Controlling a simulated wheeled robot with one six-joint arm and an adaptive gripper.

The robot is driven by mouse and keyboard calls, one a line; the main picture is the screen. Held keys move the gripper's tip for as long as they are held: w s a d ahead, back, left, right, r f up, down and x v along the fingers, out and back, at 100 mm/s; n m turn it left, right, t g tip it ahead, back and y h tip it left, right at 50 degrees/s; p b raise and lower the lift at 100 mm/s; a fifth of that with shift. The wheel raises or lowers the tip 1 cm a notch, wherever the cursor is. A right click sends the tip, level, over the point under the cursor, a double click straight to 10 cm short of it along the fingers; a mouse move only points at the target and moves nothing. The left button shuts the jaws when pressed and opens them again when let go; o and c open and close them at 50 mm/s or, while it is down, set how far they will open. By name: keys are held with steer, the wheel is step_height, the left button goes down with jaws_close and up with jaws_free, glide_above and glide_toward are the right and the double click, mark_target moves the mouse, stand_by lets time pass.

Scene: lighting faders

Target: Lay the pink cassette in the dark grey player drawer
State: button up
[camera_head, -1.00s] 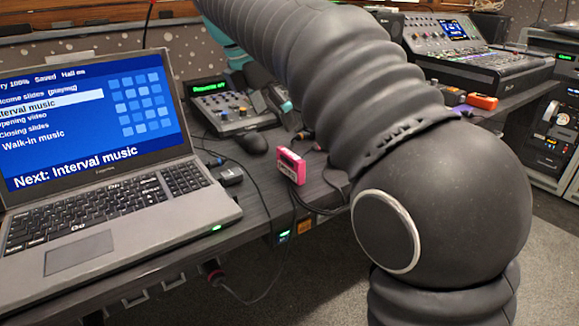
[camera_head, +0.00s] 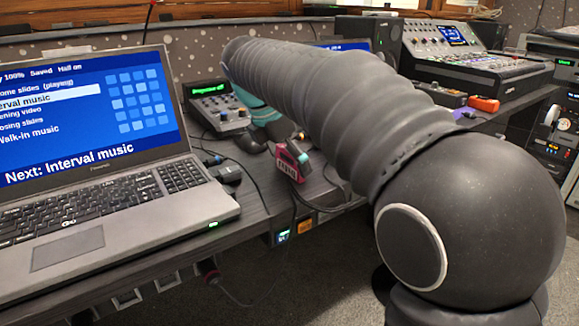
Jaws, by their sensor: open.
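The pink cassette (camera_head: 289,168) stands on edge on the dark desk, right of the laptop. My gripper (camera_head: 284,149), dark with teal parts, is at the top of the cassette and partly covers it. It is open; whether a finger touches the cassette cannot be told. My thick grey arm hides part of the desk behind. I cannot make out a dark grey player drawer in this view.
An open laptop (camera_head: 100,190) fills the left of the desk. A small control box (camera_head: 218,108) with a green display stands behind the cassette. Cables (camera_head: 262,190) run beside it. A mixing console (camera_head: 470,60) and an orange item (camera_head: 484,104) are at right.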

steer(key=shift+f, duration=0.1)
steer(key=c, duration=1)
steer(key=shift+r, duration=0.5)
steer(key=r, duration=0.1)
steer(key=r+p, duration=0.1)
steer(key=r, duration=0.1)
steer(key=shift+d+r, duration=0.3)
steer(key=shift+r, duration=0.1)
steer(key=s+d+r, duration=0.1)
steer(key=d+r, duration=0.2)
steer(key=d, duration=0.2)
steer(key=s+d+r+p, duration=0.1)
steer(key=s+d+r, duration=0.1)
steer(key=d, duration=0.3)
steer(key=shift+d+r, duration=0.35)
steer(key=shift+r, duration=0.3)
